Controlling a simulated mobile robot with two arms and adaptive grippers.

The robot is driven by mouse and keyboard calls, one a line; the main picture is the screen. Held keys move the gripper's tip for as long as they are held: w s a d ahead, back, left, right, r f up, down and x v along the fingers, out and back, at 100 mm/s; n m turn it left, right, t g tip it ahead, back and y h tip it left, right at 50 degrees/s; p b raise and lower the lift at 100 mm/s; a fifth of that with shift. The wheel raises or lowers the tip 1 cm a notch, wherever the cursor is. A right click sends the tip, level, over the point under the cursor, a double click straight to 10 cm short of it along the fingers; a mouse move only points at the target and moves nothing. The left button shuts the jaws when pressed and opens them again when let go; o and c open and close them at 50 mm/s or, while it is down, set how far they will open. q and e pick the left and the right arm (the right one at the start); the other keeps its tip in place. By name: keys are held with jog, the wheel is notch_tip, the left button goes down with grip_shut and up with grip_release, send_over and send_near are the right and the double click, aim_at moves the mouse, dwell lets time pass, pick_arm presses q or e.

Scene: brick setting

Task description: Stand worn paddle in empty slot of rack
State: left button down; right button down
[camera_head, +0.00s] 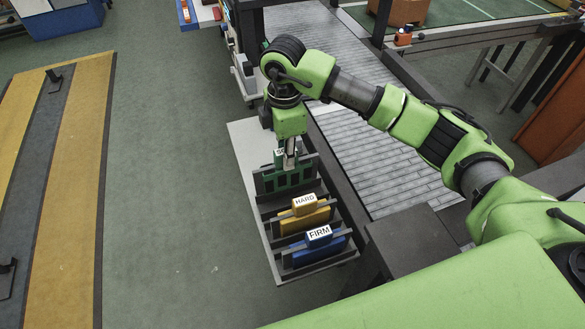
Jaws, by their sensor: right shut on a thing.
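A rack (262,219) with dark dividers stands on a pale board in the middle. A green paddle (270,184) is at its far end, upright, with its white label partly hidden by my gripper. My right gripper (290,164) points down and is shut on the top of this green paddle. I cannot tell whether the paddle rests fully in its slot. Nearer stand a yellow paddle (318,216) labelled HARD and a blue paddle (303,257) labelled FIRM, each in a slot. My left gripper is not in view.
A grey roller conveyor (375,165) runs along the right of the rack. A yellow and dark striped mat (75,180) lies on the left. The green floor (185,190) between is clear. A brown box (403,10) stands at the back right.

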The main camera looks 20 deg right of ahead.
aim_at(292, 175)
jog(key=shift+s+d+f+p, duration=0.15)
jog(key=shift+s+d+f, duration=0.05)
jog(key=shift+s+f, duration=0.25)
jog(key=shift+s+d+f+p, duration=0.2)
jog(key=shift+s+f, duration=0.1)
jog(key=shift+f, duration=0.15)
jog(key=f+p, duration=0.2)
jog(key=f, duration=0.1)
jog(key=shift+s, duration=0.3)
jog(key=shift+d+f, duration=0.1)
jog(key=shift+f, duration=0.2)
jog(key=shift+w+f, duration=0.1)
jog(key=shift+f, duration=0.2)
jog(key=c, duration=1.9)
grip_release()
jog(key=shift+r, duration=0.1)
